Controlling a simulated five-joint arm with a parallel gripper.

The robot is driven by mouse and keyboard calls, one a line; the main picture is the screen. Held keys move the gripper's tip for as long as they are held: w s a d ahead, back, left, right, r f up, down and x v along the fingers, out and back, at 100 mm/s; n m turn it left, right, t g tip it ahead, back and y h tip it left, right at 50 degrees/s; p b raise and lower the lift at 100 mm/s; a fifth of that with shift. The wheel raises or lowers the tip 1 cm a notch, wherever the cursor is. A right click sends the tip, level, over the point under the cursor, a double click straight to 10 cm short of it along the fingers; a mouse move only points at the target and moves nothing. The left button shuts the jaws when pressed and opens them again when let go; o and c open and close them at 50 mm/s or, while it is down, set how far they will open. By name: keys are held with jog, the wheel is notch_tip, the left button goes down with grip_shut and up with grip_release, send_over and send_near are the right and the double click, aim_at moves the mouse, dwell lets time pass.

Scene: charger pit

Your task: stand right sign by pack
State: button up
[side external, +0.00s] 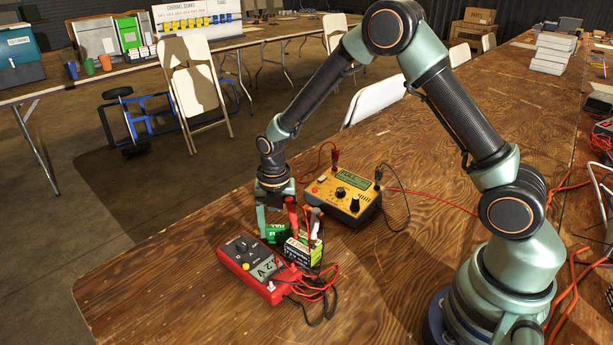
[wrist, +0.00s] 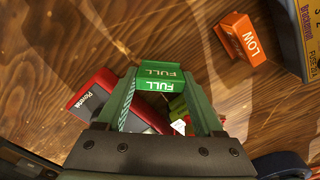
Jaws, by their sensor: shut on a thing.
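A green FULL sign (wrist: 160,79), folded like a tent, is between the fingers of my gripper (wrist: 160,74). My gripper is shut on it. In the side view the sign (side external: 277,233) is low, just left of the pack; whether it touches the table is unclear. The battery pack (side external: 303,252), green, black and white, stands on the table with red and grey clips above it. In the wrist view only a green part of the pack (wrist: 178,108) shows behind my gripper. An orange LOW sign (wrist: 250,40) stands apart on the table at upper right; I cannot make it out in the side view.
A red meter (side external: 258,268) reading 1.2 V lies left of the pack, with red and black leads (side external: 318,293) looped in front. A yellow instrument (side external: 343,193) with knobs stands behind the pack. Bare wood is free at the table's front left.

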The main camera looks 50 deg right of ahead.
aim_at(278, 226)
jog(key=o, duration=1.3)
jog(key=shift+f, duration=0.15)
notch_tip(278, 226, up, 12)
jog(key=shift+s+d+r+m+t, duration=0.85)
jog(key=shift+s+r+m, duration=1.45)
jog(key=shift+m, duration=2.2)
jog(key=shift+s+d+r+m+t, duration=0.85)
jog(key=shift+s+r+m, duration=1.35)
jog(key=shift+m, duration=2.3)
jog(key=shift+s+d+r+m+t, duration=0.6)
jog(key=shift+s+r+m+t, duration=0.75)
jog(key=shift+s+m, duration=2.4)
jog(key=shift+w+r+m+g, duration=0.25)
jog(key=shift+w+r+m, duration=0.05)
jog(key=shift+w+m, duration=0.5)
